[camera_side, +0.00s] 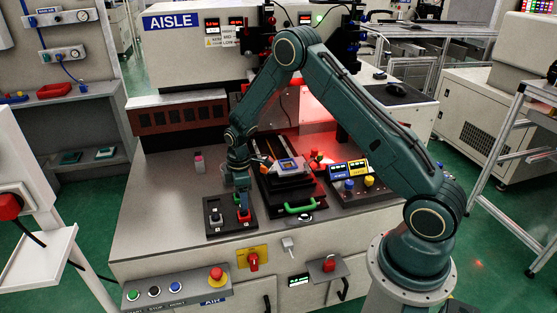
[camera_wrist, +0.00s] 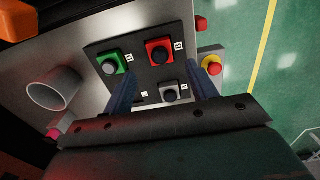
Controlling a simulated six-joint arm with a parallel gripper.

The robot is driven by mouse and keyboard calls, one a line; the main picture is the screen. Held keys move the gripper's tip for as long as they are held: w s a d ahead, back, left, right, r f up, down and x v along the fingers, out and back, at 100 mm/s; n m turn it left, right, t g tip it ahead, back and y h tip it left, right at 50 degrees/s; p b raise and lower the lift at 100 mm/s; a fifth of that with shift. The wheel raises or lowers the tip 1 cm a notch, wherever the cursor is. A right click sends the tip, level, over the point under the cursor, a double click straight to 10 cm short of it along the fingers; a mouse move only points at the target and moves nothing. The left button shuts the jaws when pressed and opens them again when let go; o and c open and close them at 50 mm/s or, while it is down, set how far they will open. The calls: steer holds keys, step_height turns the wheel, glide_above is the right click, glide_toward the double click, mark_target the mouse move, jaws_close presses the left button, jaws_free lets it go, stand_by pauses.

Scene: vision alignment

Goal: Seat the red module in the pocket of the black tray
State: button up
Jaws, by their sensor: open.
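The black tray (camera_side: 217,232) lies near the front edge of the bench. The red module (camera_side: 244,215) is at its right side, close below my gripper (camera_side: 240,190). In the wrist view the red module (camera_wrist: 158,50), with a dark round knob, is on the upper right of the tray (camera_wrist: 135,47). A green module (camera_wrist: 113,62) is to its left and a grey module (camera_wrist: 170,94) is below it. My gripper (camera_wrist: 163,72) is open, its blue fingers apart and empty, pointing down at the tray. The tray's lower left is partly hidden by a finger, and I cannot tell how deep the red module sits.
A dark fixture with a green handle (camera_side: 300,208) stands right of the tray. A panel with blue and yellow knobs (camera_side: 370,181) is further right. A small pink-topped object (camera_side: 198,162) stands behind the tray. Bench space left of the tray is clear.

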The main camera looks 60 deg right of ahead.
steer(key=shift+r, duration=2.9)
steer(key=shift+r, duration=0.1)
step_height(320, 180, up, 12)
steer(key=m+t, duration=0.1)
steer(key=m, duration=0.1)
glide_above(244, 212)
steer(key=s+a, duration=0.3)
steer(key=s+a+r+m+t, duration=0.2)
steer(key=s+r, duration=0.5)
steer(key=r, duration=0.1)
steer(key=s+a+r+m+t, duration=0.1)
steer(key=s+a+r+m, duration=0.1)
steer(key=s, duration=0.8)
steer(key=s+a+r+m+t, duration=0.1)
steer(key=s+a+r+m, duration=0.1)
steer(key=s, duration=0.8)
step_height(244, 212, up, 3)
steer(key=shift+s+a+f+m+t, duration=0.2)
steer(key=shift+m+t, duration=0.1)
steer(key=shift+m, duration=0.2)
